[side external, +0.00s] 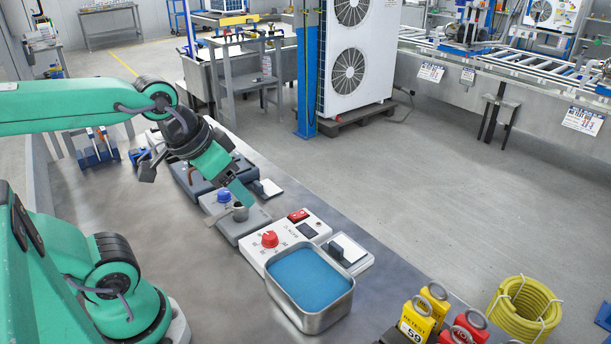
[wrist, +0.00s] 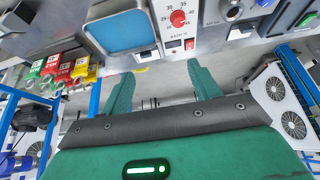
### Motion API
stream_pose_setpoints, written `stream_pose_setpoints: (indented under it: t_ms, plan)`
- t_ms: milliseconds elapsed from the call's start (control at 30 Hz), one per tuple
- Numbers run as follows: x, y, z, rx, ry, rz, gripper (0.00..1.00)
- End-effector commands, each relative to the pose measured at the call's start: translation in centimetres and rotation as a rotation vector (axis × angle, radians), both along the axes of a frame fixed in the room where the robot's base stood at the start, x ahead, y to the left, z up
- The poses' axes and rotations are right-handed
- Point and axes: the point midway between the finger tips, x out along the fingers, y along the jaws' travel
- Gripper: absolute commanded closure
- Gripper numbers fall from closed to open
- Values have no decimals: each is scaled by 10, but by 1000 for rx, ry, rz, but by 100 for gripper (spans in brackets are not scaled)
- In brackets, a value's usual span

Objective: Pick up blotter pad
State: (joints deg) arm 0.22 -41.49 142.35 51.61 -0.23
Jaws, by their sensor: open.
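My gripper (side external: 244,200) is open in the side view, reaching down over the row of bench units. Its two green fingers stand apart in the wrist view (wrist: 165,74), with nothing between them. No thing is plainly marked as the blotter pad. One flat white piece with a black block (side external: 346,250) lies beside the white control unit, right of my gripper. A similar white piece with a black block (side external: 266,188) lies just beyond my fingertips. I cannot tell whether either is the pad.
A metal tray with a blue surface (side external: 310,278) stands at the bench front, against the white control unit with a red knob (side external: 270,239). A small metal cup (side external: 240,212) sits under my fingertips. Yellow and red tags (side external: 420,318) and a yellow hose coil (side external: 524,310) are at lower right.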

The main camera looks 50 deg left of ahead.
Motion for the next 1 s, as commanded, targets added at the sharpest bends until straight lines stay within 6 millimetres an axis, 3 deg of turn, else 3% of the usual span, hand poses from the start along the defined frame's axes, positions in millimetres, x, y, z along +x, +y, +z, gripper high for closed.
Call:
stream_pose_setpoints:
  t_ms: [267, 533, 1000]
  plan:
    - [27, -6, -2, -8, 72, -4, 38]
    - [67, -16, -11, -15, 166, -6, 38]
    - [136, -40, -55, -14, 332, -4, 38]
